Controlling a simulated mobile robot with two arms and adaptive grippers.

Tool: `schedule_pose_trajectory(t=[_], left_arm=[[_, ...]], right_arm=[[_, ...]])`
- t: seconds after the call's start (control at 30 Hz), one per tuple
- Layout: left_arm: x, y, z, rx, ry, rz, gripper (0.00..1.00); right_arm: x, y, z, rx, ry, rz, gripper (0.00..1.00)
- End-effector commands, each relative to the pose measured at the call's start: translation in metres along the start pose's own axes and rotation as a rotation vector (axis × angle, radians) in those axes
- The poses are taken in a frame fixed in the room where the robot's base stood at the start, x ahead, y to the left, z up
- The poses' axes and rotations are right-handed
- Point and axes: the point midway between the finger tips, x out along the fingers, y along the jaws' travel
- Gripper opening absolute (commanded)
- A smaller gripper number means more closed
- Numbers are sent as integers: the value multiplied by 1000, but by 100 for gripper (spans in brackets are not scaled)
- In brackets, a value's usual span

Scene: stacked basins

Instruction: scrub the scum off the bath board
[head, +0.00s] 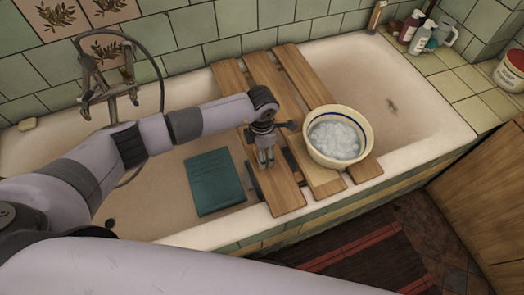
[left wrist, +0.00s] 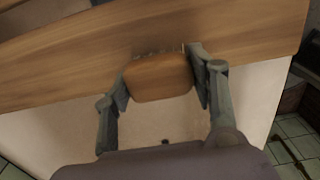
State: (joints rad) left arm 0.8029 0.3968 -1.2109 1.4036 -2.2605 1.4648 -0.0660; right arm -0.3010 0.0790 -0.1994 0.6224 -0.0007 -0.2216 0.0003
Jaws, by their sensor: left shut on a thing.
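The bath board (head: 288,196) is made of wooden slats laid across the bathtub. My left gripper (head: 266,158) is over its left slat in the head view. In the left wrist view, the left gripper (left wrist: 162,80) is shut on a wooden brush (left wrist: 160,80), one finger on each side. The brush's bristle edge points at the board (left wrist: 75,60) and seems to meet it. A faint darker patch of the board (left wrist: 165,42) shows just beyond the bristles; I cannot tell whether it is scum. In the head view I cannot make out the brush. My right gripper is in neither view.
A cream basin (head: 311,146) of suds stands on the board's right side. A folded teal cloth (head: 214,181) lies left of the board. The bathtub rim (head: 440,140) runs around. Bottles (head: 421,38) stand on the tiled ledge at the back right. The tub's right end is clear.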

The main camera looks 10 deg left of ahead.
Motion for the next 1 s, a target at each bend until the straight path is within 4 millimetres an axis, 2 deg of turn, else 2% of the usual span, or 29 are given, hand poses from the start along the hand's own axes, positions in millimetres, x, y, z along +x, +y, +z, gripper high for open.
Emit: schedule_pose_trajectory(t=[1.0], left_arm=[[6, 0, 0, -1, 0, 0, 21]], right_arm=[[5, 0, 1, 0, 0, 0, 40]])
